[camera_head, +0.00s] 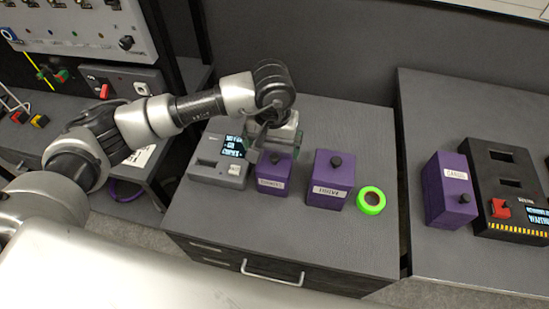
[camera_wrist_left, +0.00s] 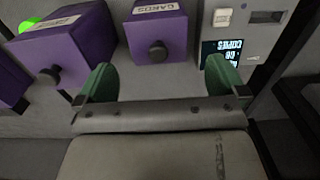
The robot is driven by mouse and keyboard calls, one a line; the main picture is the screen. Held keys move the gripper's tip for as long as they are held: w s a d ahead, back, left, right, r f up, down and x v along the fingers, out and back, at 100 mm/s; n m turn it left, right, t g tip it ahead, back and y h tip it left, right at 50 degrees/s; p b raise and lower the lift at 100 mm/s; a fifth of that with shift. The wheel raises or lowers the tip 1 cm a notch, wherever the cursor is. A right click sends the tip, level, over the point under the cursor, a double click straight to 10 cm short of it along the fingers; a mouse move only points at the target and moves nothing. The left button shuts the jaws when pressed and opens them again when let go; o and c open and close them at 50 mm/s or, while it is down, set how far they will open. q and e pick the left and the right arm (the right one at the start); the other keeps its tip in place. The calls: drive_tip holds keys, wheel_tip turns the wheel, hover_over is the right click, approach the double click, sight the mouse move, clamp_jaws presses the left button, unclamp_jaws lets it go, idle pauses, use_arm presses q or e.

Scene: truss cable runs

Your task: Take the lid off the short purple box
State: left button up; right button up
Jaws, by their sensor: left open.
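The short purple box (camera_head: 272,172) stands on the grey cabinet, with a white label on its side and a dark round knob (camera_head: 275,157) on its lid. The lid appears to sit on the box. My left gripper (camera_head: 273,142) is open and empty over the back of this box, its fingers partly covering it. In the left wrist view the labelled box (camera_wrist_left: 157,30) and its dark knob (camera_wrist_left: 158,52) show ahead, between the two green fingers of the gripper (camera_wrist_left: 160,76). The fingers look apart from the knob. My right gripper is not in view.
A taller purple box (camera_head: 327,182) with its own knob stands close to the right, beside a green tape roll (camera_head: 371,200). A grey device with a screen (camera_head: 220,155) stands close to the left. Another purple box (camera_head: 447,190) stands on the right-hand table.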

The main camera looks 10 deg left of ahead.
sight(274, 156)
use_arm(q)
drive_tip(key=f, duration=0.1)
drive_tip(key=f+p, duration=0.1)
drive_tip(key=f, duration=0.1)
drive_tip(key=f+p, duration=0.1)
drive_tip(key=shift+w+d+f, duration=0.15)
drive_tip(key=shift+w+f, duration=0.1)
drive_tip(key=shift+f, duration=0.65)
drive_tip(key=c, duration=0.7)
